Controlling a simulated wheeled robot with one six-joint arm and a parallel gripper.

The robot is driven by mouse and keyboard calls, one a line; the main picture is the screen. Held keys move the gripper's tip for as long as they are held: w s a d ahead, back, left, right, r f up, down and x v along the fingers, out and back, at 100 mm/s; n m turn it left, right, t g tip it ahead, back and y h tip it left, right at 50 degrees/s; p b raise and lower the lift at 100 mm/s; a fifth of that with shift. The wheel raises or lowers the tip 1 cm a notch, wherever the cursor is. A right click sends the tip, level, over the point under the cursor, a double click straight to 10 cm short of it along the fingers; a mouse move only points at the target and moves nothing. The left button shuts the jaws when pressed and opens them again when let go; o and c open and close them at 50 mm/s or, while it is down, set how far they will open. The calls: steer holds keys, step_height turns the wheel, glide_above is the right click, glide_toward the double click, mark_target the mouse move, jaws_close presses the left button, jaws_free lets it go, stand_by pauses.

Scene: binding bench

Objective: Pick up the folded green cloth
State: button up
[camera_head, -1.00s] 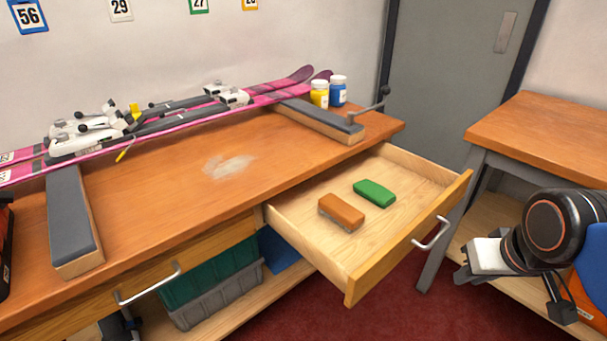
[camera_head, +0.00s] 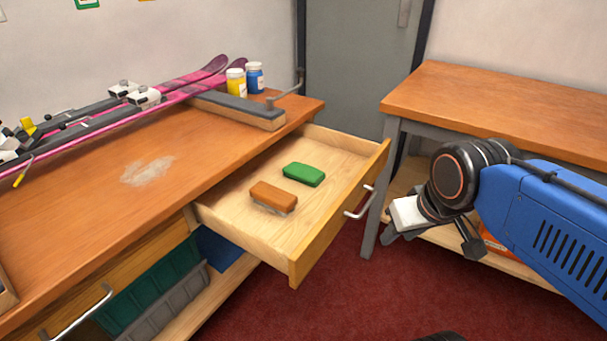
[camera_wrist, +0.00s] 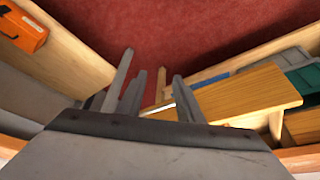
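The green item (camera_head: 304,174), the only green thing in the open drawer, looks like a small, thick, rounded pad; I cannot make out folds. It lies flat on the bare bottom of the drawer (camera_head: 300,228), behind and right of a brown-orange block. My gripper (camera_head: 392,232) is outside the drawer, to the right of its front panel and near the right table's leg. In the wrist view my gripper's fingers (camera_wrist: 159,98) stand apart with nothing between them. The wrist view shows red floor and the drawer front (camera_wrist: 248,93), not the green item.
The brown-orange block (camera_head: 273,197) with a pale underside lies close to the green item. The drawer's handle (camera_head: 360,203) sticks out towards my gripper. The workbench (camera_head: 95,190) carries pink skis (camera_head: 190,80) and two jars. A second table (camera_head: 490,105) stands right, behind my arm.

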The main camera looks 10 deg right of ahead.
steer(key=o, duration=0.5)
steer(key=shift+w+a+r+n, duration=0.1)
steer(key=shift+w+r+n, duration=0.2)
steer(key=o, duration=1)
steer(key=w+n, duration=0.1)
steer(key=w+r+n, duration=0.1)
steer(key=w+r, duration=0.1)
steer(key=shift+a+r+n+g, duration=0.15)
steer(key=shift+a+n+g, duration=0.15)
steer(key=shift+n, duration=0.1)
steer(key=shift+o, duration=0.3)
steer(key=w+a+r+n, duration=0.2)
steer(key=w+r+n, duration=0.1)
steer(key=w+n, duration=0.1)
steer(key=w+a+r+n+g, duration=0.1)
steer(key=w+r+n, duration=0.2)
steer(key=w+n, duration=0.2)
steer(key=shift+w+a+h, duration=0.3)
steer(key=shift+w+a, duration=0.1)
steer(key=shift+w, duration=0.1)
step_height(320, 180, up, 3)
steer(key=n+g+h, duration=0.1)
steer(key=n+h, duration=0.1)
steer(key=n, duration=1.3)
glide_above(304, 170)
steer(key=s+a, duration=0.4)
steer(key=x, duration=1.6)
steer(key=shift+w+f, duration=0.2)
steer(key=shift+f, duration=0.05)
